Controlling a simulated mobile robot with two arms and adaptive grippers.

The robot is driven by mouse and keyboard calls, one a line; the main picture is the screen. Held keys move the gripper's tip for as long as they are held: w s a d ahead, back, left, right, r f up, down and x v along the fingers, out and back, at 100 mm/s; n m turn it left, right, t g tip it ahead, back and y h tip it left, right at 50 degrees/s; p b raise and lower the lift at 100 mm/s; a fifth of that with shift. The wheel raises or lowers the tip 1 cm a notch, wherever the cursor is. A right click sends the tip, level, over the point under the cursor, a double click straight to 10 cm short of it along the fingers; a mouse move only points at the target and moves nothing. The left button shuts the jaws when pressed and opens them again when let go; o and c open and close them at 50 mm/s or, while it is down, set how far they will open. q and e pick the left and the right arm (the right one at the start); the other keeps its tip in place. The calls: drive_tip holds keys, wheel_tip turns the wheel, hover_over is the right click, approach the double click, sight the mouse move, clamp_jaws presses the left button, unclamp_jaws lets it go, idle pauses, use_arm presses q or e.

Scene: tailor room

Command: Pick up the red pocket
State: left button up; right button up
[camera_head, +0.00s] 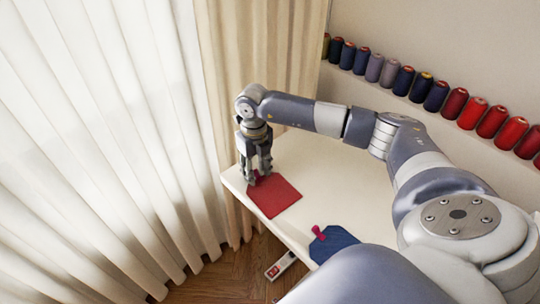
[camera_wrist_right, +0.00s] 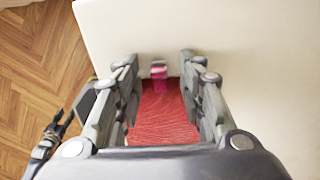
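The red pocket (camera_head: 274,197) lies flat on the white table near its left corner. In the right wrist view the red pocket (camera_wrist_right: 163,115) shows between my fingers, with a pink clip (camera_wrist_right: 158,70) at its far edge. My right gripper (camera_head: 257,178) points down over the pocket's upper-left edge. Its fingers (camera_wrist_right: 160,68) are apart on either side of the clip, with gaps showing, and hide part of the pocket. A dark jointed part, seemingly my left gripper (camera_wrist_right: 52,132), shows small at the lower left; its finger state is unclear.
A blue pocket (camera_head: 333,243) with a pink clip (camera_head: 318,231) lies at the table's near edge. Thread spools (camera_head: 473,113) line a shelf at the back. Curtains (camera_head: 110,130) hang left of the table. A small white-and-red item (camera_head: 280,266) is on the wooden floor.

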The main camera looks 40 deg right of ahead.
drive_tip(key=shift+c, duration=0.6)
drive_tip(key=shift+r, duration=0.1)
drive_tip(key=c, duration=0.7)
use_arm(q)
drive_tip(key=s, duration=0.1)
drive_tip(key=s+a, duration=0.1)
drive_tip(key=shift+s+f+g, duration=0.1)
drive_tip(key=shift+s+g, duration=0.2)
drive_tip(key=shift+w, duration=0.1)
